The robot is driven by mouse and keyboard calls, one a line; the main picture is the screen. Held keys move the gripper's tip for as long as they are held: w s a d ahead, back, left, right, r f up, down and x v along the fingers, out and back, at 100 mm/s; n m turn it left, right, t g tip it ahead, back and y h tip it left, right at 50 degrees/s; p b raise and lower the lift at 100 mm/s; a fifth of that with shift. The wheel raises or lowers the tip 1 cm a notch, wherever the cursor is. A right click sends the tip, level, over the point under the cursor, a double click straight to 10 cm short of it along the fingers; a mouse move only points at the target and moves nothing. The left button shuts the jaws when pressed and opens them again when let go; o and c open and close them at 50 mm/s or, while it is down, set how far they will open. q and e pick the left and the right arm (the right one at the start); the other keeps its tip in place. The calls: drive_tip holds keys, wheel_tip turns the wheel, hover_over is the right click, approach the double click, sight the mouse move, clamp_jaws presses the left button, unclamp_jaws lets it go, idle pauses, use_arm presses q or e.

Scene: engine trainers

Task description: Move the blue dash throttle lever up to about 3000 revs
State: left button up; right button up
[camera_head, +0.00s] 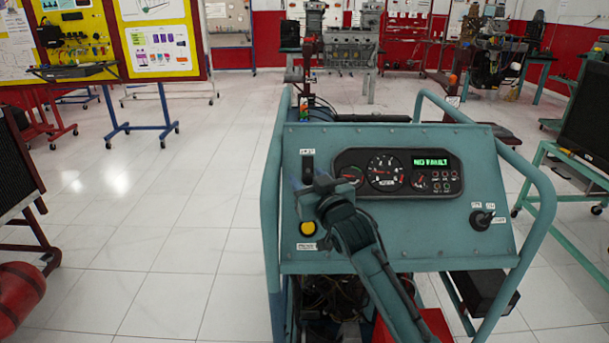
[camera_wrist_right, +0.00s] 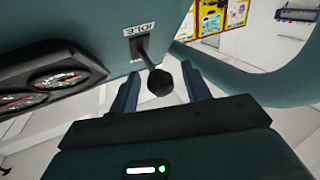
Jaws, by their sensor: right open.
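The blue-green dash panel (camera_head: 300,262) stands in front of me on a tubular frame. At its upper left is a dark lever slot (camera_head: 308,163) under a small white label. In the right wrist view the throttle lever (camera_wrist_right: 143,47) is a dark stem ending in a black round knob (camera_wrist_right: 160,83). My right gripper (camera_head: 307,181) is open just below the slot. In the wrist view its blue fingers (camera_wrist_right: 161,76) stand on both sides of the knob, with visible gaps. The lever is mostly hidden in the head view. My left gripper is not in view.
A gauge cluster (camera_head: 397,192) with a rev dial (camera_head: 384,171) and a green display (camera_head: 431,163) sits right of the slot. A yellow button (camera_head: 307,229) is below my gripper. A key switch (camera_head: 482,219) is at right. Frame tubes (camera_head: 273,190) flank the panel.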

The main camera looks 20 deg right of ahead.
drive_tip(key=shift+w+a, duration=0.15)
drive_tip(key=shift+w, duration=1.1)
drive_tip(key=shift+c, duration=0.3)
drive_tip(key=c, duration=0.4)
drive_tip(key=shift+a+f, duration=0.1)
drive_tip(key=shift+f, duration=0.1)
clamp_jaws()
